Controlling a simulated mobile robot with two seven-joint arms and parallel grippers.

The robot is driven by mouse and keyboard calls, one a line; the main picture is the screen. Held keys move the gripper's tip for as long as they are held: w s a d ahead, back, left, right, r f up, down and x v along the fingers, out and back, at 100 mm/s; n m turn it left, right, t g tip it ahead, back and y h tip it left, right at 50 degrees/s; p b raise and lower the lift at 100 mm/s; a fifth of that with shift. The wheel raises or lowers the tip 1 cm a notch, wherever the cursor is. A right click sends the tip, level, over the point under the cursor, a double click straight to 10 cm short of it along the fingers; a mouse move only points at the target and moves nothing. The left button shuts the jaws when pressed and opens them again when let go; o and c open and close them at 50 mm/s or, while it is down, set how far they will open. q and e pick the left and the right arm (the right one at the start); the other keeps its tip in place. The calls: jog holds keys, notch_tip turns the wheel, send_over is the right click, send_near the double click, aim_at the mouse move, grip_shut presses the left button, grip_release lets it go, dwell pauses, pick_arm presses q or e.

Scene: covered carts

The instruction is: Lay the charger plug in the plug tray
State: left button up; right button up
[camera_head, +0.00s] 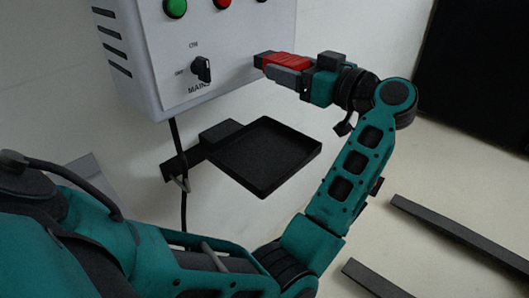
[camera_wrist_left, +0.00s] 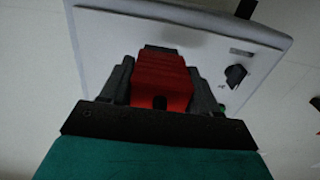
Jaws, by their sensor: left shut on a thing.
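My left gripper (camera_head: 284,70) is shut on a red charger plug (camera_head: 287,60) with a dark tip. It holds the plug in the air, pointing left, in front of the lower right part of the grey box. In the left wrist view the plug (camera_wrist_left: 161,78) sits between the two grey fingers of the gripper (camera_wrist_left: 160,85). The plug tray (camera_head: 258,152) is black, shallow and empty, with a low rim. It stands out below the box, lower in the head view than the plug. My right gripper is not in view.
A grey mains box (camera_head: 225,60) with a black knob (camera_head: 201,69), a green button (camera_head: 175,7) and a red button (camera_head: 222,3) is above the tray. A black cable (camera_head: 177,150) hangs below it. Dark bars (camera_head: 460,234) lie at the lower right.

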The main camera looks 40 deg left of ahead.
pick_arm(q)
notch_tip(320, 180, down, 14)
jog(key=b, duration=0.3)
jog(key=shift+f, duration=0.95)
notch_tip(320, 180, down, 4)
jog(key=shift+r+b, duration=0.25)
jog(key=shift+b, duration=0.35)
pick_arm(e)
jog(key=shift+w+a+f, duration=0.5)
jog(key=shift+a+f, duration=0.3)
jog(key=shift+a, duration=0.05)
pick_arm(q)
jog(key=shift+f, duration=0.1)
